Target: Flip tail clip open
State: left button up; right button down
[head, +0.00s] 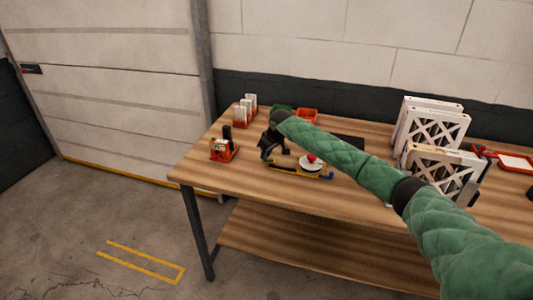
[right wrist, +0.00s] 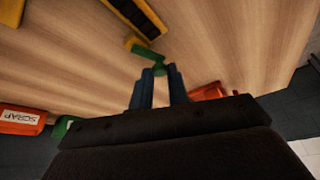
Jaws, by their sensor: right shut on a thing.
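My right gripper (head: 268,153) is at the left end of a low yellow-edged fixture (head: 318,177) on the table. In the right wrist view its two blue fingers (right wrist: 160,82) point at a small green piece (right wrist: 148,53), which may be the tail clip, and are shut on its near end. The green piece lies beside the end of a yellow and black part (right wrist: 138,17). Whether the clip is open cannot be told. The gripper hides the clip in the head view. My left gripper is not in view.
A white disc with a red knob (head: 310,160) sits at the fixture. An orange device (head: 223,151) stands left of my gripper. A green bin (head: 281,108) and a red bin (head: 307,115) are behind it. White-framed filters (head: 431,123) and a red tray (head: 514,161) are at right.

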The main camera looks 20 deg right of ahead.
jog(key=c, duration=1.3)
grip_release()
jog(key=shift+c, duration=0.2)
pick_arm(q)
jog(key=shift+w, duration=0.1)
